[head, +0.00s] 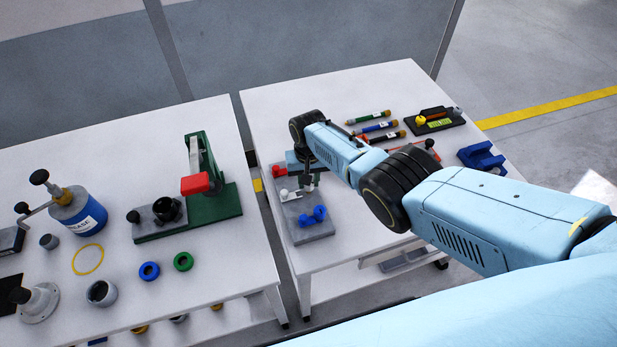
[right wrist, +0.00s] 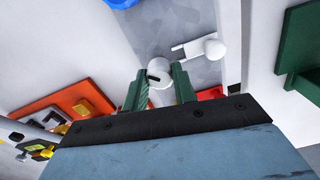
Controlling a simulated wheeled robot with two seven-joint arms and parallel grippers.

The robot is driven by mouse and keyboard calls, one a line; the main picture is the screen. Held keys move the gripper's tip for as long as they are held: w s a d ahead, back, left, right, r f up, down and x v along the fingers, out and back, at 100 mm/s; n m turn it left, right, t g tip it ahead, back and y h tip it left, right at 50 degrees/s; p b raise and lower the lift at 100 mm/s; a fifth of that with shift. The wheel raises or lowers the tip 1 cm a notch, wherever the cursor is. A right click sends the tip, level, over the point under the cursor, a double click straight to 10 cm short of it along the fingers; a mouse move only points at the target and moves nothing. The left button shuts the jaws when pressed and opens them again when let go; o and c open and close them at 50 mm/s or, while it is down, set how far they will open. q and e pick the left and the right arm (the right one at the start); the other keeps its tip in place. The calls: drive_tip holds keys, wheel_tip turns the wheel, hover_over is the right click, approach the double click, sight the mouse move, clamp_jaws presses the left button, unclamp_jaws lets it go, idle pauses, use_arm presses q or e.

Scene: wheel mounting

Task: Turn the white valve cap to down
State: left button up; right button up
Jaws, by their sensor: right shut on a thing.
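The white valve cap (right wrist: 160,72) shows in the right wrist view as a pale round piece with a dark slot, between the green fingers of my right gripper (right wrist: 156,88). The fingers are shut on it. A white knob (right wrist: 213,48) on a short white bar sticks out to the right of the cap, over a grey plate (right wrist: 168,22). In the head view my right gripper (head: 308,183) points down over this grey plate (head: 308,233), and it largely hides the cap. The white knob (head: 284,193) is at its left. My left gripper is in neither view.
Coloured tubes (head: 375,126) and a blue block (head: 482,157) lie farther right. A green stand (head: 216,200) is on the left table.

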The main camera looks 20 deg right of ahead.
drive_tip(key=shift+o, duration=0.2)
drive_tip(key=m, duration=0.4)
drive_tip(key=shift+w+r+m, duration=0.25)
drive_tip(key=shift+r+m, duration=0.05)
drive_tip(key=m, duration=0.4)
drive_tip(key=shift+c, duration=0.2)
drive_tip(key=shift+m, duration=0.3)
drive_tip(key=o, duration=1)
drive_tip(key=shift+s, duration=0.15)
drive_tip(key=shift+f, duration=0.15)
drive_tip(key=shift+p, duration=0.3)
